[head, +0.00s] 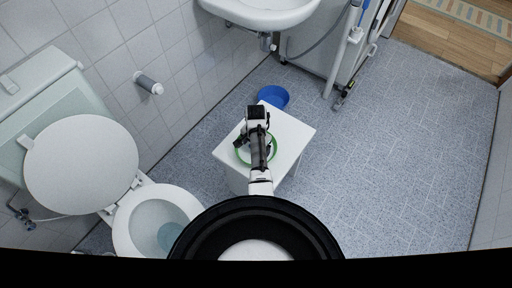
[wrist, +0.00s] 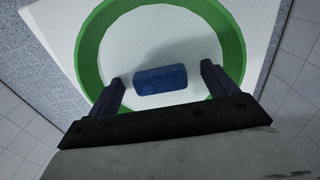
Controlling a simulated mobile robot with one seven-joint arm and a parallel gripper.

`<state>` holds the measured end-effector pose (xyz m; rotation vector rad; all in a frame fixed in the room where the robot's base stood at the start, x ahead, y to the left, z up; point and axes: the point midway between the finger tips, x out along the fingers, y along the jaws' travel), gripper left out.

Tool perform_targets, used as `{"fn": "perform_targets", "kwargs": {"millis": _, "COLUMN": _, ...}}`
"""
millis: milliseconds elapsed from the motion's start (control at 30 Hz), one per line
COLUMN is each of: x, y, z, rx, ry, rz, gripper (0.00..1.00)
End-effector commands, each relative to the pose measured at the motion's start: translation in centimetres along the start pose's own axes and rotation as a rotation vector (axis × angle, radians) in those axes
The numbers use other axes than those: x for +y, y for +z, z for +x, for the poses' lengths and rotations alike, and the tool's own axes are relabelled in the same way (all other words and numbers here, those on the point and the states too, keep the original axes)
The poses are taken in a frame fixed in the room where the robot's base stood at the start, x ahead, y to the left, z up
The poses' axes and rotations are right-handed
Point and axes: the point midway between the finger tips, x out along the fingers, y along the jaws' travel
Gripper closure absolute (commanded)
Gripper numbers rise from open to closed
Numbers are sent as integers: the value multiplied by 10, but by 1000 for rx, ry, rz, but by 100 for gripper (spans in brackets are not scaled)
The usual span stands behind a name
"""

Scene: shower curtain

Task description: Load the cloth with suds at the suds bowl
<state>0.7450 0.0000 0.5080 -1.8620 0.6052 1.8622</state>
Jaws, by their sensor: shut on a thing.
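The bowl with a green rim (head: 241,156) sits on a small white stool (head: 297,131), partly hidden by my arm in the head view. In the wrist view the green rim (wrist: 90,45) rings a pale, plain inside; I cannot tell whether that is suds. In the head view my arm hides the cloth and fingertips.
A blue basin (head: 273,97) is on the floor just behind the stool. A toilet (head: 157,221) with its lid up stands at the left. A sink (head: 262,12) hangs on the wall at the top. The floor (head: 400,150) at the right is clear.

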Motion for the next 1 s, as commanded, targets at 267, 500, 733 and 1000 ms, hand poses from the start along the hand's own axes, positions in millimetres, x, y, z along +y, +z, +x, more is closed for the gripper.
{"fn": "perform_targets", "kwargs": {"millis": 267, "x": 0, "y": 0, "z": 0, "rx": 0, "ry": 0, "rz": 0, "gripper": 65}}
{"fn": "perform_targets", "kwargs": {"millis": 500, "x": 0, "y": 0, "z": -7, "rx": 0, "ry": 0, "rz": 0, "gripper": 65}}
{"fn": "perform_targets", "kwargs": {"millis": 733, "x": 0, "y": 0, "z": -46, "rx": 0, "ry": 0, "rz": -1, "gripper": 65}}
{"fn": "perform_targets", "kwargs": {"millis": 1000, "x": 0, "y": 0, "z": -92, "rx": 1, "ry": 0, "rz": 0, "gripper": 65}}
